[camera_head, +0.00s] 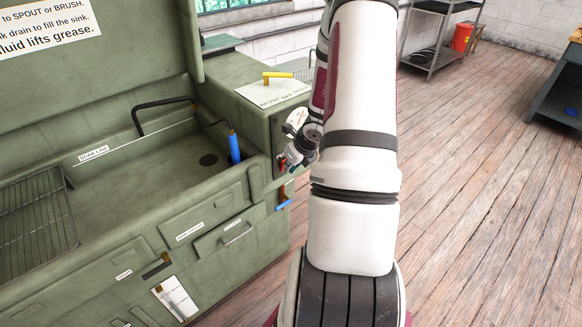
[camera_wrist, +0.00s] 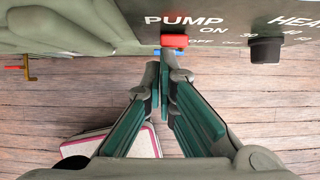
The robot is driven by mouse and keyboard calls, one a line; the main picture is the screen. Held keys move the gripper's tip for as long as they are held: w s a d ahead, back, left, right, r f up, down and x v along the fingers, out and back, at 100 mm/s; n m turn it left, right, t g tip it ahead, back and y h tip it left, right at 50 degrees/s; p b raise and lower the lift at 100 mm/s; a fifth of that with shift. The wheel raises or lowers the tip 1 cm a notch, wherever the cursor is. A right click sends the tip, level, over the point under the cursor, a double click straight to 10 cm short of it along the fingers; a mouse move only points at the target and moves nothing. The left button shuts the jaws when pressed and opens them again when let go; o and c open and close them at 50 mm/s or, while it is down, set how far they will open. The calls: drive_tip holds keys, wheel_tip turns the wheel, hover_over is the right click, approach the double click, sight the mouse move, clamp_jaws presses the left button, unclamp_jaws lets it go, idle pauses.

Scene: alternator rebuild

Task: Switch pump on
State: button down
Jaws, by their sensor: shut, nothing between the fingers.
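The red pump switch (camera_wrist: 174,41) sits under the word PUMP on the dark control panel (camera_wrist: 222,20) in the wrist view. ON and OFF are printed to its right; I cannot tell which way it is set. My gripper (camera_wrist: 164,70) is shut and empty, its teal-padded fingers meeting just below the switch. One fingertip appears very close to the switch; I cannot tell if it touches. In the head view my gripper (camera_head: 289,160) is at the panel on the right end of the green parts washer (camera_head: 230,85), and my arm hides part of the panel.
A black heater knob (camera_wrist: 266,50) is right of the switch. A blue-handled valve (camera_head: 283,205) hangs below the panel. A yellow-handled brush/spout selector (camera_head: 278,75) is on top. A blue brush (camera_head: 234,148) stands in the sink.

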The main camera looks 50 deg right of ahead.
drive_tip(key=shift+w+r, duration=0.1)
drive_tip(key=shift+w+d+r, duration=0.1)
drive_tip(key=shift+w+r, duration=0.1)
drive_tip(key=shift+w, duration=0.1)
drive_tip(key=shift+r+p, duration=0.1)
drive_tip(key=shift+p, duration=0.2)
drive_tip(key=shift+r+p, duration=0.65)
drive_tip(key=shift+r, duration=0.05)
